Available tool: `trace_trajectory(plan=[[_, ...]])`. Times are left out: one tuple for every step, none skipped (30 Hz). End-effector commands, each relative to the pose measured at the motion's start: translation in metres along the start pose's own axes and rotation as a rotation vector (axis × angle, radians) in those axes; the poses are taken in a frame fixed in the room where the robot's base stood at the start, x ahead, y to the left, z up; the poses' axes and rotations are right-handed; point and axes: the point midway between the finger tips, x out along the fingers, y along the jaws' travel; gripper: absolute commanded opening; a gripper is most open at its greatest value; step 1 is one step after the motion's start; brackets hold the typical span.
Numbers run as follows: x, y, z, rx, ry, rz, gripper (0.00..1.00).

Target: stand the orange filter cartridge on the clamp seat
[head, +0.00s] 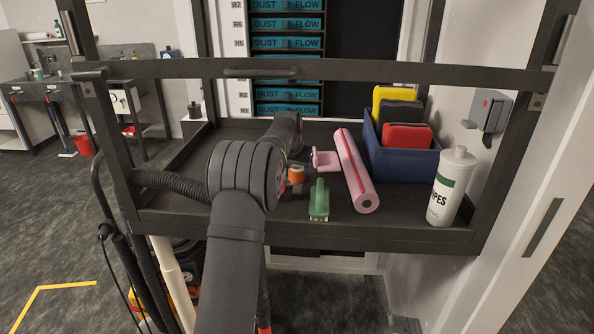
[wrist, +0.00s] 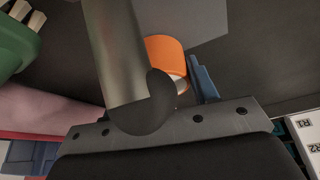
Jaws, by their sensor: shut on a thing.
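The orange filter cartridge (head: 297,174) shows in the head view as a small orange piece just right of my dark wrist joint. In the wrist view the orange cartridge (wrist: 165,56) is partly hidden behind a grey cylindrical part, with a pale end below the orange. My gripper (head: 296,187) is shut on the cartridge; my wrist covers much of it in the head view. I cannot tell whether the cartridge touches anything beneath it. I cannot make out the clamp seat for certain in either view.
A green brush (head: 319,203), a pink holder (head: 326,160) and a long pink roll (head: 356,172) lie close right of my gripper. A blue bin (head: 405,165) of packs and a white wipes bottle (head: 449,188) stand farther right. A dark rail (head: 400,74) crosses above the bench.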

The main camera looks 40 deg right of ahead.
Motion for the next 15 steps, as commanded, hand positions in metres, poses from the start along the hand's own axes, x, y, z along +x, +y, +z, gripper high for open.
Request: trace_trajectory(plan=[[-0.0003,0.0001,-0.0002,0.000,0.000,0.000,0.25],[-0.0003,0.0001,-0.0001,0.000,0.000,0.000,0.25],[0.0002,0.0001,0.0001,0.000,0.000,0.000,0.25],[0.0009,0.0001,0.0004,0.000,0.000,0.000,0.25],[0.0018,0.0001,0.0008,0.000,-0.001,0.000,0.25],[0.0031,0.0001,0.0014,0.000,-0.001,0.000,0.25],[0.0032,0.0001,0.0015,0.000,-0.001,0.000,0.57],[0.0031,0.0001,0.0014,0.000,-0.001,0.000,0.63],[0.0031,0.0001,0.0015,0.000,-0.001,0.000,0.71],[0.0031,0.0001,0.0014,0.000,-0.001,0.000,0.75],[0.0031,0.0001,0.0015,0.000,-0.001,0.000,0.75],[0.0030,0.0001,0.0014,0.000,-0.001,0.000,0.75],[0.0030,0.0001,0.0014,0.000,-0.001,0.000,0.75],[0.0030,0.0001,0.0014,0.000,-0.001,0.000,0.75],[0.0029,0.0001,0.0014,0.000,-0.001,0.000,0.75]])
